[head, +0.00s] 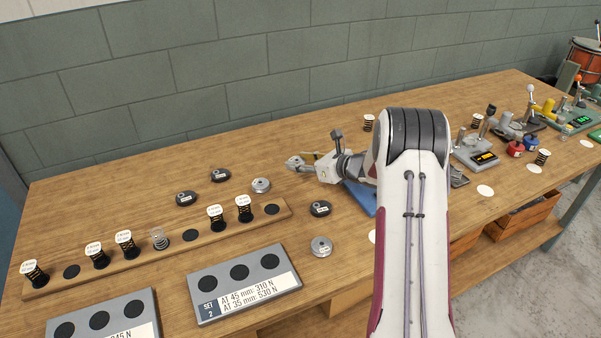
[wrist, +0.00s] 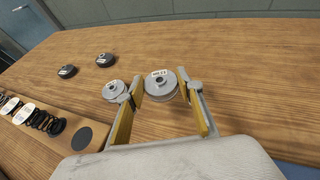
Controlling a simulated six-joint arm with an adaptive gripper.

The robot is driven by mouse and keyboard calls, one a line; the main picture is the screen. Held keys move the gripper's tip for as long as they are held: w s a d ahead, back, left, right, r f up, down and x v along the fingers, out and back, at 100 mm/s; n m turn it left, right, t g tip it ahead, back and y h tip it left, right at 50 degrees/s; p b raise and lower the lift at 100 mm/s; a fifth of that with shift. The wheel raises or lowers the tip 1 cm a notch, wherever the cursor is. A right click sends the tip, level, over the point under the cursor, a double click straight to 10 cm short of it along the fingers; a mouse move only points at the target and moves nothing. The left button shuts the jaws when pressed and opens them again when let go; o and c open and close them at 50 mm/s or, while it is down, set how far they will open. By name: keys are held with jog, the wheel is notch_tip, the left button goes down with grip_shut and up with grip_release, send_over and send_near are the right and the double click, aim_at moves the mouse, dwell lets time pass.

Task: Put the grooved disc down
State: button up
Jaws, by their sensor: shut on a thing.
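The grooved disc (wrist: 160,80) is silver with a raised hub and a small white label. In the wrist view it sits between the two yellow-padded fingers of my gripper (wrist: 166,93), which is shut on it. In the head view my gripper (head: 297,163) reaches left over the back of the bench (head: 350,250). The held disc is small there and partly covered by the fingers. It is close to the wood, but I cannot tell whether it touches. A second silver disc (head: 261,185) lies on the bench to the left, beside the left finger in the wrist view (wrist: 114,89).
Black discs (head: 220,175) lie further left, and another (head: 320,208) lies in front of my gripper. A third silver disc (head: 322,247) is nearer the front. A wooden rack (head: 140,258) with labelled springs runs along the left. Bare wood lies behind my gripper.

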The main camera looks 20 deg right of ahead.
aim_at(301, 179)
jog(key=shift+f, duration=0.2)
jog(key=shift+f, duration=1.85)
jog(key=shift+f, duration=0.1)
jog(key=o, duration=1.3)
jog(key=shift+f, duration=0.1)
jog(key=shift+o, duration=0.2)
jog(key=shift+s+d+r, duration=0.1)
jog(key=shift+s+r, duration=0.05)
jog(key=shift+r, duration=0.1)
jog(key=v, duration=1.1)
jog(key=shift+s+d, duration=0.1)
jog(key=shift+s, duration=0.2)
jog(key=shift+r, duration=0.1)
